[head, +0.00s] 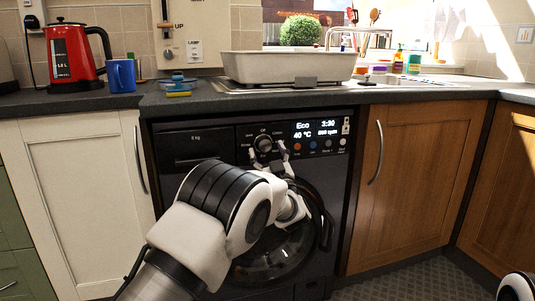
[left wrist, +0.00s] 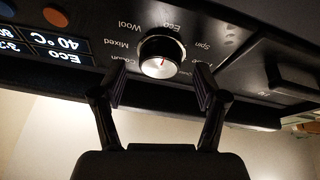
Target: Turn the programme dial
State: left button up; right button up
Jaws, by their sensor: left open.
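The programme dial (head: 263,143) is a round knob with a silver face on the black washing machine's panel. In the left wrist view the dial (left wrist: 162,57) appears upside down, with a small red mark on its face and labels such as Eco, Mixed, Wool and Spin around it. My left gripper (head: 268,152) is open in front of the panel. In the left wrist view its fingertips (left wrist: 160,82) stand on either side of the dial's near edge, with gaps visible on both sides. My right gripper is not in view.
The washing machine display (head: 319,129) reads Eco, 3:30 and 40 °C, with small round buttons below. The detergent drawer (head: 195,146) is left of the dial. A worktop (head: 130,101) above holds a red kettle (head: 72,55), blue mug (head: 121,76) and pale basin (head: 290,68).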

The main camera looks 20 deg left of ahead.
pick_arm(q)
jog(key=shift+w+a+r, duration=0.2)
jog(key=shift+w+a, duration=0.1)
jog(key=shift+w, duration=0.1)
jog(key=c, duration=1.2)
jog(key=shift+o, duration=0.2)
